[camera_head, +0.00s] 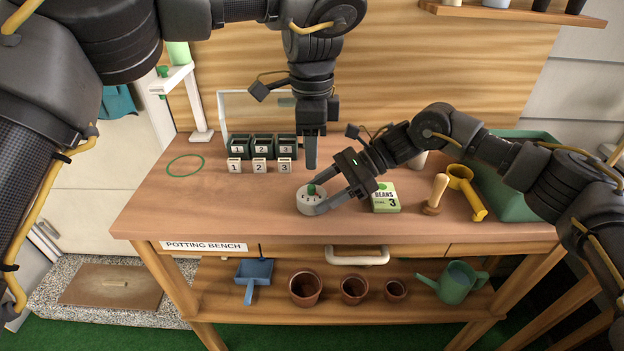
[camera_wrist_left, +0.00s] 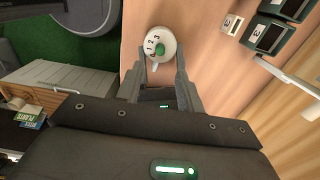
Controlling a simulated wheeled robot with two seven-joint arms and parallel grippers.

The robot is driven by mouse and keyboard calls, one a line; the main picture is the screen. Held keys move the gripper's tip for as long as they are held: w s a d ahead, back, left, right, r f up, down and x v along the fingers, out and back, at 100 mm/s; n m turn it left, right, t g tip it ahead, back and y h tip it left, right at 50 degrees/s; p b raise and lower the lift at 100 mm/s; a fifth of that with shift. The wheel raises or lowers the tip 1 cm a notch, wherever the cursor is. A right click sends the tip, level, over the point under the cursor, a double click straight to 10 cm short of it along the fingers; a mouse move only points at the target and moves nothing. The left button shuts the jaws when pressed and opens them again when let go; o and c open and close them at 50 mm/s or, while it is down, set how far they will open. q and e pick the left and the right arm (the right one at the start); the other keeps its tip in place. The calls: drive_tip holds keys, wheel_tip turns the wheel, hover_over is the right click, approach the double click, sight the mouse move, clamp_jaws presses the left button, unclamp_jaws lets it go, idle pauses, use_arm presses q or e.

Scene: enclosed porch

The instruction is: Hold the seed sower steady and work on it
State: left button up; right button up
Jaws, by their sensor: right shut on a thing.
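The seed sower (camera_head: 307,207) is a round white dial with a green knob and the numbers 1, 2 and 3. It stands on the bench near the front edge. My right gripper (camera_head: 314,194) reaches in from the right with its fingers shut on the sower's sides. My left gripper (camera_head: 311,164) points straight down above and behind the sower, apart from it. In the left wrist view its two fingers (camera_wrist_left: 160,76) are spread with nothing held, and the sower's numbered face (camera_wrist_left: 152,39) shows beyond them. A bean packet marked 3 (camera_head: 385,198) lies right of the sower.
Dark green boxes (camera_head: 262,146) numbered 1 to 3 stand behind white number blocks (camera_head: 259,166). A green ring (camera_head: 185,166) lies at left beside a white stand (camera_head: 188,100). A wooden-handled dibber (camera_head: 436,193), a yellow scoop (camera_head: 463,184) and a green tray (camera_head: 520,205) stand right. The left front is clear.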

sight(312, 186)
use_arm(q)
wheel_tip(312, 186, down, 8)
idle(0.4)
clamp_jaws()
